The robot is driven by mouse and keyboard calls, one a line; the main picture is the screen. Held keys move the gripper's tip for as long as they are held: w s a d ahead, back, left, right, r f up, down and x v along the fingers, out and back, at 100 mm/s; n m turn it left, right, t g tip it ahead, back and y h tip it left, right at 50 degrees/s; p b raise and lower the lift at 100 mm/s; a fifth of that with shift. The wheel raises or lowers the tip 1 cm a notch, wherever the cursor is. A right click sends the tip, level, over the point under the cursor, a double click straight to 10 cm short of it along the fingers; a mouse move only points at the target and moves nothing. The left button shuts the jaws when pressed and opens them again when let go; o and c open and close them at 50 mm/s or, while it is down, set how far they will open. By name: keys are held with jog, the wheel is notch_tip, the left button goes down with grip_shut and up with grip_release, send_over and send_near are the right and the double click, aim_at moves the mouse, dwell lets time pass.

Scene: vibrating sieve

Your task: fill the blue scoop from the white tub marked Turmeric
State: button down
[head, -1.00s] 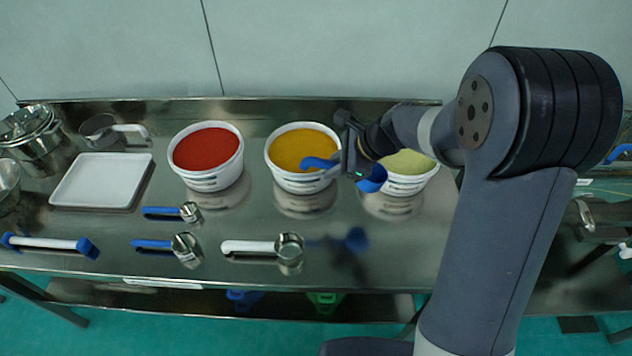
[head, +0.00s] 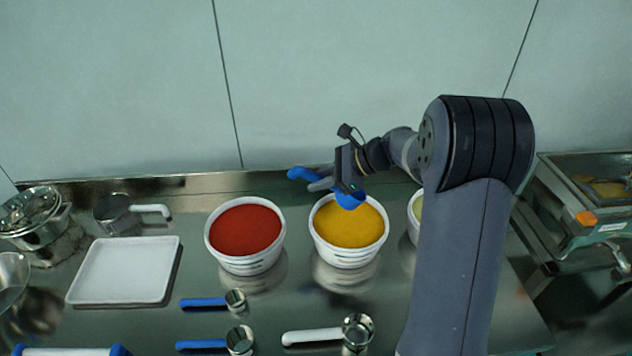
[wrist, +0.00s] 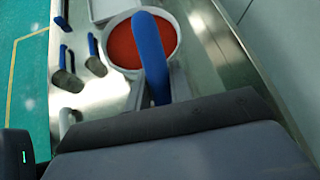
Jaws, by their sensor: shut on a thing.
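The white tub of yellow-orange powder (head: 350,258) stands right of centre in the head view; its label is too small to read. My gripper (head: 345,180) is shut on the blue scoop (head: 350,200), whose bowl shows just above the tub's rear half. The scoop's blue handle end (head: 303,174) sticks out to the left of the jaws. In the wrist view the blue handle (wrist: 150,50) points up the picture, in front of the red tub. Whether there is powder in the bowl cannot be told.
A white tub of red powder (head: 245,259) stands to the left, and a tub of pale green powder (head: 415,215) is partly behind my arm. A wall is close behind.

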jog(key=f+b, duration=0.3)
jog(key=f, duration=0.1)
jog(key=d+f+b, duration=0.1)
jog(key=f+b, duration=0.3)
jog(key=d+f+b, duration=0.1)
jog(key=f+b, duration=0.2)
jog(key=f, duration=0.1)
jog(key=shift+f+b, duration=0.35)
jog(key=shift+b, duration=0.05)
jog(key=shift+s+d, duration=0.1)
jog(key=shift+d, duration=0.85)
